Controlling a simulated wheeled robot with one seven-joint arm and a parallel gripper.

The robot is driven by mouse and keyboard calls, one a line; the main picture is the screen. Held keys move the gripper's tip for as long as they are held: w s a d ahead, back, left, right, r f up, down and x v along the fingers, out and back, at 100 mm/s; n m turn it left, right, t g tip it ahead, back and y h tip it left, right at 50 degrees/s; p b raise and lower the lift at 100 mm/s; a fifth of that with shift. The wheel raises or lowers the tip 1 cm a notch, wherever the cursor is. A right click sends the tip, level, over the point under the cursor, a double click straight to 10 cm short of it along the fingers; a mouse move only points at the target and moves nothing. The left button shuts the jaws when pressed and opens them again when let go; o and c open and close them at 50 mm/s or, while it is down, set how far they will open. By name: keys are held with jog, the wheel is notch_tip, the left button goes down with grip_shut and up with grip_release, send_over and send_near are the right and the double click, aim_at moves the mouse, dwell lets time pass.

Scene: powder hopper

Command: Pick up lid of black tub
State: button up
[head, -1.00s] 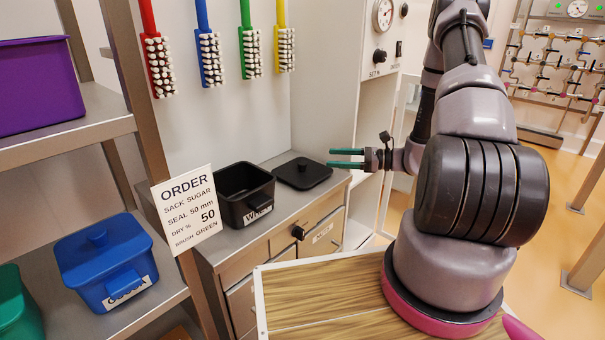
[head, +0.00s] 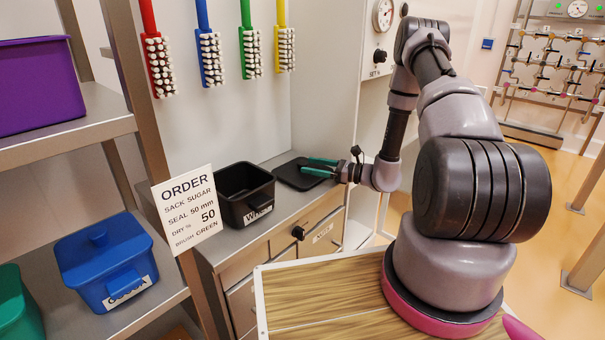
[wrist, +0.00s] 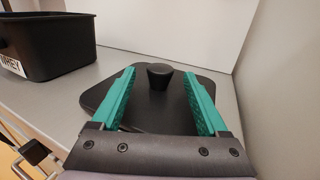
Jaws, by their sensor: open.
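The black lid (head: 290,176) lies flat on the grey counter, to the right of the open black tub (head: 230,207) labelled WHEY. In the wrist view the lid (wrist: 155,112) has a round black knob (wrist: 159,76) near its middle. My gripper (head: 312,166) is over the lid, coming from the right. In the wrist view its two green fingers (wrist: 160,85) are spread wide, with the knob between and slightly beyond their tips. The fingers do not touch the knob. The tub (wrist: 45,45) also shows at the left of the wrist view.
A grey cabinet panel (wrist: 278,90) stands close to the right of the lid. A white wall rises behind the counter (head: 215,255). An order sign (head: 186,209) and a shelf with a blue tub (head: 110,265) are at the left. Several brushes hang above.

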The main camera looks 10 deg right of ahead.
jog(key=shift+w+a, duration=0.4)
jog(key=shift+a, duration=0.15)
grip_shut()
jog(key=shift+r, duration=0.1)
